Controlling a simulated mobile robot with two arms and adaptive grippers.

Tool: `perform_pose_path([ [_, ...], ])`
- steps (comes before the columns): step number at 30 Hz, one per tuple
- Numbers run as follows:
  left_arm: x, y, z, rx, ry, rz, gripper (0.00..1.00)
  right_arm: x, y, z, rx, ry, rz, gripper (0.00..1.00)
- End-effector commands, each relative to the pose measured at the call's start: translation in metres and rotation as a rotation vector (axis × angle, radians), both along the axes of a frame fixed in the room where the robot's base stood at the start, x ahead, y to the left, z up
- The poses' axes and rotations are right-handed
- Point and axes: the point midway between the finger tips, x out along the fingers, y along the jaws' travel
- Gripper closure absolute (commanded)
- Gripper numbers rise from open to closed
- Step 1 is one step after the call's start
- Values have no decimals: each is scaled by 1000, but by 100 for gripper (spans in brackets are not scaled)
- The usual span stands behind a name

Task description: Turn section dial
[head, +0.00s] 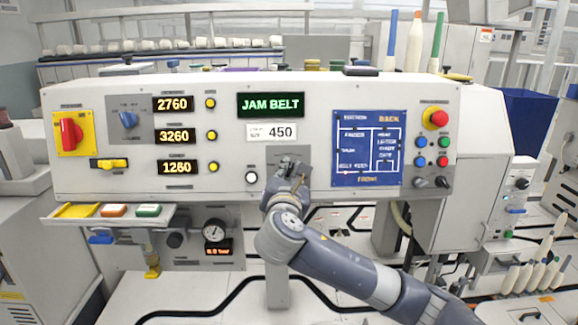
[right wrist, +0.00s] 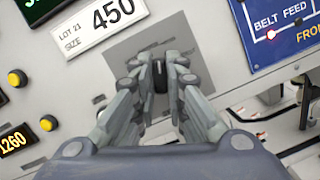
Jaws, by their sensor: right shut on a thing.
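The section dial, a dark knob (right wrist: 160,78), sits on a grey square plate (right wrist: 128,48) below the "LOT 21 SIZE 450" label. My right gripper (right wrist: 160,70) is shut on the knob, with a finger on each side of it. In the head view my right gripper (head: 289,171) reaches the panel from below and hides the knob and part of the plate (head: 288,153). Any markings around the knob are hidden or too small to read. My left gripper is in neither view.
A green "JAM BELT" display (head: 270,105) is above. A blue map panel (head: 369,148) is close on the right, with a small red light at "BELT FEED". A white button (head: 251,177) is just left of my fingers. A red emergency knob (head: 438,118) is farther right.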

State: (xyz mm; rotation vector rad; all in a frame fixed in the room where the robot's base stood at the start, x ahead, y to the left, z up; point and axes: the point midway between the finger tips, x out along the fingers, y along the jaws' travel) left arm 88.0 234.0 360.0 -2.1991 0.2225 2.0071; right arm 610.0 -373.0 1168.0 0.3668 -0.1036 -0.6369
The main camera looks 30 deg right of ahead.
Motion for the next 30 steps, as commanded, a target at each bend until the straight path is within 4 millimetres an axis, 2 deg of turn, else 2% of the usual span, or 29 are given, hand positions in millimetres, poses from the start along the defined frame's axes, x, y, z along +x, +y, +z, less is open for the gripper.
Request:
perform_pose_path([
  [1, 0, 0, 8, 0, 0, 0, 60, 0, 1, 3, 41, -20, -10, 100],
  [15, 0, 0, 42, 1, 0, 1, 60, 1, 2, 3, 413, -246, -121, 100],
  [30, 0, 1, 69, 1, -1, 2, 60, 1, 1, 2, 739, -449, -219, 100],
])
